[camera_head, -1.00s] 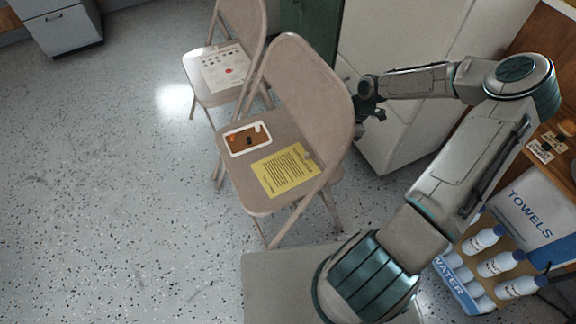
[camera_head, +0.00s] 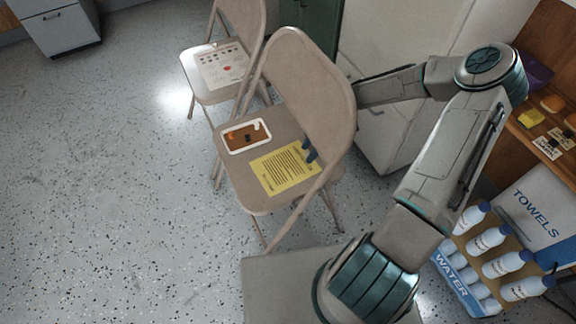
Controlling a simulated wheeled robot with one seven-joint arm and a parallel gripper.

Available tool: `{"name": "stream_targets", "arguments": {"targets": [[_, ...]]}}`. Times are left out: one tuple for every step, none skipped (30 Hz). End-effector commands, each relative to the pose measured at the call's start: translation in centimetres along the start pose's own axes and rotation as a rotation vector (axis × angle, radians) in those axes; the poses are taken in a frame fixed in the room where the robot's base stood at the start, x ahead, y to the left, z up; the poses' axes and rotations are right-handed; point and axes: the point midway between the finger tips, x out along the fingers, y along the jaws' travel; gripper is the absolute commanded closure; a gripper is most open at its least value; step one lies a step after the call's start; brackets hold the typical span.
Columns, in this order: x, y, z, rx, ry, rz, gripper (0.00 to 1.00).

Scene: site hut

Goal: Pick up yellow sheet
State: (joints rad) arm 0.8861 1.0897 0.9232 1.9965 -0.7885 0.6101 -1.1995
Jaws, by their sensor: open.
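The yellow sheet (camera_head: 284,171), printed with dark text, lies flat on the seat of the nearer beige folding chair (camera_head: 228,180). My gripper (camera_head: 309,152) is mostly hidden behind the chair's backrest. Its dark fingertips show below the backrest, over or beside the sheet's upper right edge. The gripper is open, with nothing seen between the fingers. I cannot tell whether the fingertips touch the sheet.
A white-rimmed tray (camera_head: 246,136) with brown contents sits left of the sheet on the same seat. The chair's backrest (camera_head: 312,85) stands between my arm and the seat. Another folding chair (camera_head: 205,88) holds a white sheet (camera_head: 222,66). Water bottles (camera_head: 486,240) stand at lower right.

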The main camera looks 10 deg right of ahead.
Motion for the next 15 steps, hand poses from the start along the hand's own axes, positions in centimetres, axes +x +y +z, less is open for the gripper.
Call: {"name": "stream_targets", "arguments": {"targets": [[-0.05, 0.01, -0.02, 0.0, 0.0, 0.0, 0.6], [-0.05, 0.01, -0.02, 0.0, 0.0, 0.0, 0.6], [-0.06, 0.01, -0.02, 0.0, 0.0, 0.0, 0.6], [-0.06, 0.01, -0.02, 0.0, 0.0, 0.0, 0.65], [-0.06, 0.01, -0.02, 0.0, 0.0, 0.0, 0.74], [-0.07, 0.01, -0.02, 0.0, 0.0, 0.0, 0.85], [-0.07, 0.02, -0.02, 0.0, 0.0, 0.0, 0.93], [-0.07, 0.02, -0.02, 0.0, 0.0, 0.0, 1.0], [-0.07, 0.02, -0.02, 0.0, 0.0, 0.0, 1.0], [-0.07, 0.02, -0.02, 0.0, 0.0, 0.0, 1.0], [-0.08, 0.02, -0.02, 0.0, 0.0, 0.0, 1.0], [-0.08, 0.02, -0.02, 0.0, 0.0, 0.0, 1.0], [-0.08, 0.02, -0.02, 0.0, 0.0, 0.0, 1.0], [-0.08, 0.02, -0.02, 0.0, 0.0, 0.0, 1.0], [-0.08, 0.02, -0.02, 0.0, 0.0, 0.0, 1.0]]}}
